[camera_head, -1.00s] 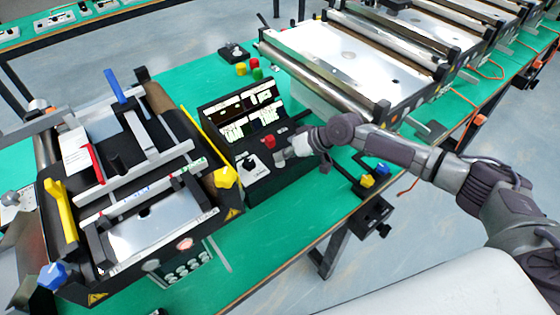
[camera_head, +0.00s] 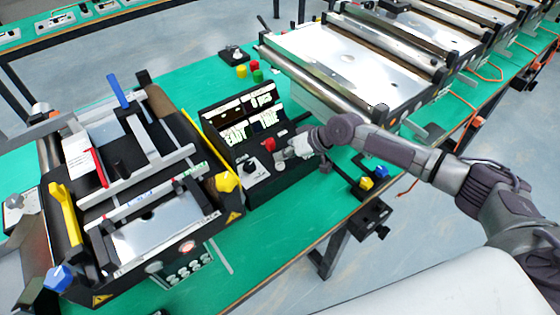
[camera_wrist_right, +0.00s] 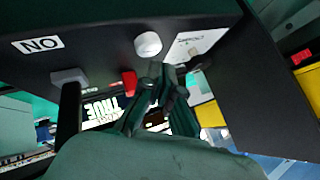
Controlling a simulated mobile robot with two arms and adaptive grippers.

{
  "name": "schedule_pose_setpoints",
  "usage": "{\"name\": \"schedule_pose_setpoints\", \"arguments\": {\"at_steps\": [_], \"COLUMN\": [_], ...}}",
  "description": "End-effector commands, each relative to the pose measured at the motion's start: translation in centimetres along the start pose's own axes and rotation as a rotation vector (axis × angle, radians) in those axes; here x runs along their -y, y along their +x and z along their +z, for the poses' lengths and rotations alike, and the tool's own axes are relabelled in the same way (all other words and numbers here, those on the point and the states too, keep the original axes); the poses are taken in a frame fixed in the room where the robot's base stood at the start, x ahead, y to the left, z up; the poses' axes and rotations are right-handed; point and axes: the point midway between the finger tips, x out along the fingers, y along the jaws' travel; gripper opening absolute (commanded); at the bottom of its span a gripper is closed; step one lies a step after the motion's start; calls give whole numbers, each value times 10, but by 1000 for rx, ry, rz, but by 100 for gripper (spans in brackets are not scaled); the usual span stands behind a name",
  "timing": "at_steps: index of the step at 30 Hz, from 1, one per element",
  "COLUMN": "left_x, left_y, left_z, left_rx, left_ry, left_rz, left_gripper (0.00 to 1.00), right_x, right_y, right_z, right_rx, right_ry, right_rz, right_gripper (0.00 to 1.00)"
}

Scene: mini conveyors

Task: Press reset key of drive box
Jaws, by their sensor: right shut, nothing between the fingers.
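The drive box (camera_head: 225,155) is a black console with lit display panels and a lower sloping face of keys and switches, on the green table. My right gripper (camera_head: 284,154) is over the right part of that lower face, beside a red key (camera_head: 268,145). In the right wrist view the gripper (camera_wrist_right: 163,72) is shut and empty. Its fingertips are close to a white round knob (camera_wrist_right: 148,44) and the red key (camera_wrist_right: 129,82); I cannot tell whether they touch anything. No reset label is readable. My left gripper is not in view.
A black machine with yellow and blue levers (camera_head: 60,212) stands left of the box. A metal-topped conveyor (camera_head: 340,60) stands behind and to the right. Red, yellow and green buttons (camera_head: 257,75) stand behind the box. Green table (camera_head: 270,225) is clear in front.

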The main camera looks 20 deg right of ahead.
Motion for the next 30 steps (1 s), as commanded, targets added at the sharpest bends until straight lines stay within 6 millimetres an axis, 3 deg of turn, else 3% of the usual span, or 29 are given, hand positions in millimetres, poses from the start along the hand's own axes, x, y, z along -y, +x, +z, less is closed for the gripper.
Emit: {"name": "schedule_pose_setpoints", "arguments": {"at_steps": [10, 24, 30], "left_x": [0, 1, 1], "left_y": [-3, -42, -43], "left_z": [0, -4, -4], "left_rx": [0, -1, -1], "left_ry": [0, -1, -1], "left_rz": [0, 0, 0], "left_gripper": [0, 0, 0], "right_x": [2, 25, 26], "right_y": [-2, -34, -35], "right_z": [-2, -25, -26], "right_rx": [-1, -1, -1], "right_ry": [0, 0, 0], "right_rz": [-1, -1, -1], "right_gripper": [0, 0, 0]}}
